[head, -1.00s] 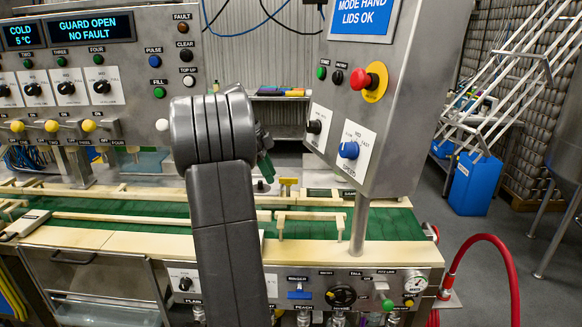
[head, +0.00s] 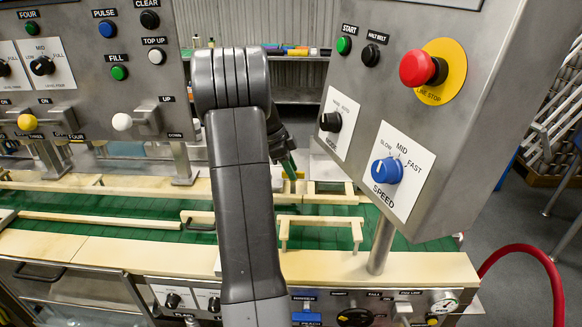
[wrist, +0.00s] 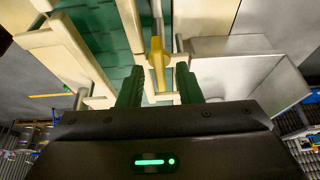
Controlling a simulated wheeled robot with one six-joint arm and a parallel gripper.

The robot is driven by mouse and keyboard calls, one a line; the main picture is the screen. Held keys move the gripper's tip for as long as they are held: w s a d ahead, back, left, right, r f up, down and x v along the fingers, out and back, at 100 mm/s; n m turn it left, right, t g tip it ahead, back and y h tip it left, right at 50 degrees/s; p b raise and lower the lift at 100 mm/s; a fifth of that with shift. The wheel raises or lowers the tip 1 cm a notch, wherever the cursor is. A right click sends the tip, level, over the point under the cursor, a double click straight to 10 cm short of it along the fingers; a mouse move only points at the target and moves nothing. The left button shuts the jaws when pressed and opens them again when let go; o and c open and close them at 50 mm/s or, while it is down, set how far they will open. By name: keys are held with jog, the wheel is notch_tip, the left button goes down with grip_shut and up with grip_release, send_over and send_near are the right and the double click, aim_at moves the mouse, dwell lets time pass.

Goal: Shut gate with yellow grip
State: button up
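The yellow grip (wrist: 157,62) shows in the wrist view as a small yellow T-shaped piece over the green belt, between cream rails. My gripper (wrist: 159,88) is open and empty, with its two dark green fingers on either side of the grip's line. The grip appears just beyond the fingertips; I cannot tell the exact gap. In the head view my gripper (head: 289,165) points down above the belt (head: 105,231), and my arm hides much of it.
A slanted control box (head: 450,125) with a red stop button (head: 418,68) stands close on the right, on a post (head: 381,244). Cream guide rails (head: 120,219) line the belt.

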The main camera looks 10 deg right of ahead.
jog(key=shift+d+f, duration=0.1)
jog(key=shift+f, duration=0.1)
grip_shut()
